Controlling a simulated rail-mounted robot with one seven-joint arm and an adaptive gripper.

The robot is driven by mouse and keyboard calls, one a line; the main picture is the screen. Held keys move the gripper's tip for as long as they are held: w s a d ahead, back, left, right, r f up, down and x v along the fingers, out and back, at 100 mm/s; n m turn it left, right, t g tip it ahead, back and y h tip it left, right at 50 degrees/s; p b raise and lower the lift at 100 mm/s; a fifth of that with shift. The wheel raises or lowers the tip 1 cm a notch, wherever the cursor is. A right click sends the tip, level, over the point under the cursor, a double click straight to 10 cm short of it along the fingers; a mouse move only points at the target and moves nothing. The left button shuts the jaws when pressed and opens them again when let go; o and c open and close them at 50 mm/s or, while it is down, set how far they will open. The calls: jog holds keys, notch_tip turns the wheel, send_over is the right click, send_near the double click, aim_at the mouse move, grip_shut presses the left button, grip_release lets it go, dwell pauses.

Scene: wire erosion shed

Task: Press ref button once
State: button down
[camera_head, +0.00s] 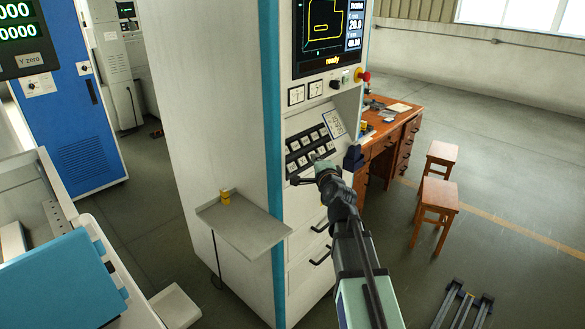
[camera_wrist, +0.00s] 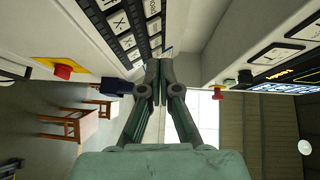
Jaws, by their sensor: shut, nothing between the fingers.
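The button panel (camera_head: 311,147) is a sloped black keypad with rows of pale keys on the front of the tall white machine. It also shows in the wrist view (camera_wrist: 128,41) at the top, with dark symbols on its keys. The labels are too small or too oblique for me to tell which key is ref. My gripper (camera_wrist: 158,64) is shut and empty, its fingertips together close to the keypad's lower edge in the wrist picture. In the head view my gripper (camera_head: 318,163) is in front of the lower keys and covers some of them. I cannot tell whether it touches a key.
A screen (camera_head: 328,36) reading "ready" is above the panel, with a red emergency button (camera_head: 363,76) beside it. Another red button (camera_wrist: 62,70) is left of the keypad in the wrist view. A side shelf (camera_head: 245,229), wooden desk (camera_head: 392,130) and stools (camera_head: 438,198) stand nearby.

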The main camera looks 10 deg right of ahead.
aim_at(297, 167)
jog(key=shift+w+a+f+p, duration=0.2)
jog(key=shift+w+a+f, duration=0.5)
jog(key=shift+w+f, duration=0.2)
jog(key=shift+w+a+f+p, duration=0.15)
jog(key=shift+w+a+f, duration=0.65)
jog(key=shift+w, duration=0.25)
jog(key=shift+w+a+f+p, duration=0.2)
jog(key=shift+w+a+f, duration=0.45)
jog(key=shift+w+f, duration=0.3)
jog(key=shift+w+a+f, duration=0.15)
jog(key=shift+w+f, duration=0.05)
jog(key=shift+w, duration=0.05)
jog(key=shift+w+a+f, duration=0.2)
jog(key=shift+w+f, duration=0.05)
dwell(0.7)
jog(key=shift+s+r, duration=0.1)
dwell(0.3)
jog(key=shift+s+d+r, duration=0.35)
jog(key=shift+s, duration=0.1)
